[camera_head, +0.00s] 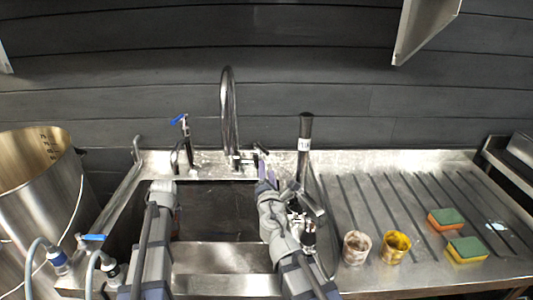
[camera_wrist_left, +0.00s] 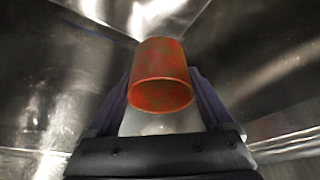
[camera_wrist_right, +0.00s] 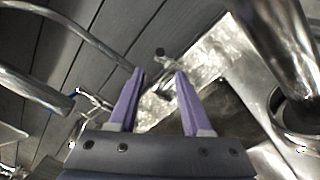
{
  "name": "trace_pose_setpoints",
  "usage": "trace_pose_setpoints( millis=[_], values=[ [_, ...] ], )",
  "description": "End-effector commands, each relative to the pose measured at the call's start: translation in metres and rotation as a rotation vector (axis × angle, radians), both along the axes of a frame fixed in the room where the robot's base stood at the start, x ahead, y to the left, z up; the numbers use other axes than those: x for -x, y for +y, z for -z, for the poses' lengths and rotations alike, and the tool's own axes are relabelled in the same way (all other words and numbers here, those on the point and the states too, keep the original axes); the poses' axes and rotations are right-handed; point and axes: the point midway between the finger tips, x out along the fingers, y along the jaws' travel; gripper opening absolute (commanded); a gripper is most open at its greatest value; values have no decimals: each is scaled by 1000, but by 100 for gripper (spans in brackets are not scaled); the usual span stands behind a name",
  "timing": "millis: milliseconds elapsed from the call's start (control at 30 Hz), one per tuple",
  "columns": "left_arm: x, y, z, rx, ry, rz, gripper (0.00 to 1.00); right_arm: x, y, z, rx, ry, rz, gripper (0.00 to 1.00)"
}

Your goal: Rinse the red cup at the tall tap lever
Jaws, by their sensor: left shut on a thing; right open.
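In the left wrist view the red cup (camera_wrist_left: 163,75) is between the purple fingers of my left gripper (camera_wrist_left: 160,92), which is shut on it, inside the steel sink. The head view does not show the cup or that gripper's fingers. The tall curved tap (camera_head: 229,105) stands behind the sink, with a small dark-tipped lever (camera_head: 258,148) at the right of its base. My right gripper (camera_head: 263,170) is open and empty, just in front of this lever. In the right wrist view the lever's dark knob (camera_wrist_right: 160,51) is beyond the fingertips (camera_wrist_right: 160,73), apart from them.
A dark-handled column (camera_head: 304,140) rises close to the right of my right gripper. Two stained cups (camera_head: 356,248) (camera_head: 395,247) and two sponges (camera_head: 446,218) (camera_head: 466,250) are on the drainboard. A steel pot (camera_head: 35,190) is left.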

Motion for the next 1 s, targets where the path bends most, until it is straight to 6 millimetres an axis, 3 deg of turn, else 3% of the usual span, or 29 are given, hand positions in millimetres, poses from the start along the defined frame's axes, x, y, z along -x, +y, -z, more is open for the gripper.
trace_pose_setpoints(
  millis=[367, 800, 1000],
  values=[
    [0, 0, 0, 0, 0, 0, 30, -19, 2, 0, 0, 0, 0, 49],
    [0, 0, 0, 0, 0, 0, 30, -99, 6, 0, -1, 0, 0, 49],
    [0, 0, 0, 0, 0, 0, 30, -119, 6, 0, -1, 0, 1, 49]
  ],
)
